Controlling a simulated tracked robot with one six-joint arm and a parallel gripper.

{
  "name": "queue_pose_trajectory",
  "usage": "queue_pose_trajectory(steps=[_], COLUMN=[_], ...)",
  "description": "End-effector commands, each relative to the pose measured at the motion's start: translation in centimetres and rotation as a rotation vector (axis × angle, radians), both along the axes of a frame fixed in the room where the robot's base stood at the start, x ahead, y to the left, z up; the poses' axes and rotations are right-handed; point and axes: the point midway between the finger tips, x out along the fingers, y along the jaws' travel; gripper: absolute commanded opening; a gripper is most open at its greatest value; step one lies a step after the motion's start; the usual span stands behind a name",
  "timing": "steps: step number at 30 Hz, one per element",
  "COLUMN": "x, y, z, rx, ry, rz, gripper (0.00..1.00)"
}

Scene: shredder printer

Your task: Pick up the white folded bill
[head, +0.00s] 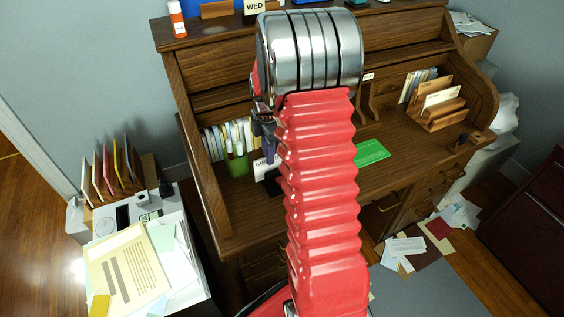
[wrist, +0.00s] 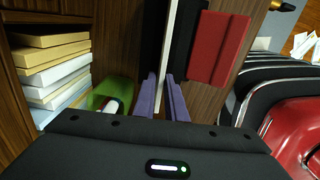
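A small white paper with dark lettering (head: 265,166), which looks like the folded bill, stands upright on the desk, left of my arm. In the wrist view, a thin white strip (wrist: 167,50), seen edge-on, runs between the two purple fingers and looks like the same paper. My gripper (head: 267,143) is just above it, pointing down. In the wrist view, my gripper (wrist: 161,80) has its fingers a little apart, one on each side of the strip. I see no clear contact. The lower part of the paper is hidden.
A green cup with markers (head: 236,162) stands left of the paper and also shows beside the fingers in the wrist view (wrist: 118,92). A red flat item (wrist: 222,48) and a black panel are right of the strip. A green pad (head: 371,152) lies on the desktop.

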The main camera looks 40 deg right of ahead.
Motion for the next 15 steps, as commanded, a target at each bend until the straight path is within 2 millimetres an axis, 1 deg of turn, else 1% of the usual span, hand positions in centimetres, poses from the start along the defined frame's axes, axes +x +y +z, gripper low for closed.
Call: queue_pose_trajectory(steps=[1,3,6,15], x=[0.0,0.0,0.0,0.0], y=[0.0,0.0,0.0,0.0], z=[-0.8,-1.6,-2.2,-2.4], rx=[0.001,0.0,0.0,0.0], ry=[0.002,0.002,0.0,0.001], rz=[0.0,0.0,0.0,0.0], gripper=[0.11,0.11,0.11,0.11])
